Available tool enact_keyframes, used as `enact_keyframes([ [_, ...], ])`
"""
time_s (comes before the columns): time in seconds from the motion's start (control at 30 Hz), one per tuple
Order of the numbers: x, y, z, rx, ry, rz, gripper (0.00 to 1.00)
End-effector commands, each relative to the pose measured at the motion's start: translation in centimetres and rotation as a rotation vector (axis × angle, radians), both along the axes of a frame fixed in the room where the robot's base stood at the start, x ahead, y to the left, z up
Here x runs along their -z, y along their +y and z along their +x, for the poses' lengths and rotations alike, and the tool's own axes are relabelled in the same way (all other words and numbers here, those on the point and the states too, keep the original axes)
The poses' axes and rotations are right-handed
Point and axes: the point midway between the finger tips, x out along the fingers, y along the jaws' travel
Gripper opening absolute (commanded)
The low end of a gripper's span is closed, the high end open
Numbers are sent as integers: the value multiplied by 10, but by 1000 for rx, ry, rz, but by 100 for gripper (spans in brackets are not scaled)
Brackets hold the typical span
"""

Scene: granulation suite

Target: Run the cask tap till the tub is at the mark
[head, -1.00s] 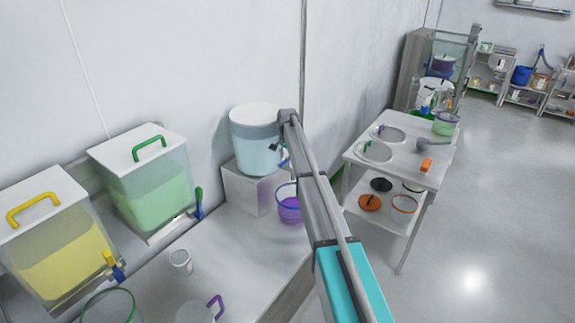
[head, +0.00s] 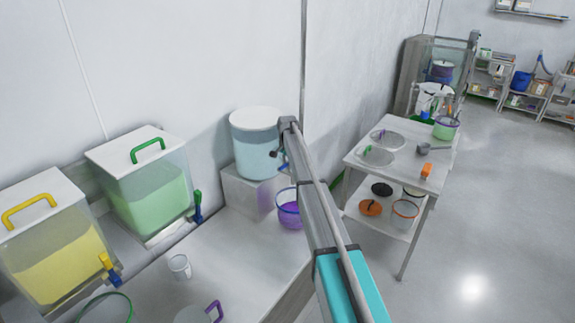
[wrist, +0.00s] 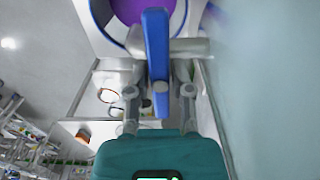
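The cask (head: 257,150) is a round pale-blue vessel with a white lid, on a white block against the wall. Its tap has a blue lever (wrist: 156,50), upright in the wrist view. The tub (head: 290,216) has a blue rim and purple contents and stands below the tap; its rim also shows at the top of the wrist view (wrist: 104,22). I cannot make out the mark or any stream. My gripper (wrist: 158,85) is at the tap, its two grey fingers apart on either side of the blue lever. My arm hides part of the tap in the head view.
A small white cup (head: 180,267) and a purple-handled jug (head: 200,314) are on the bench. A white side table (head: 400,170) stands at right, with open floor beyond.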

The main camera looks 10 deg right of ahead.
Motion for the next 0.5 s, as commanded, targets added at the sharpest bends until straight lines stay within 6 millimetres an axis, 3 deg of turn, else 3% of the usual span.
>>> enact_keyframes([
  [0.5, 0, 0, 0, -43, 0, 0, 0],
])
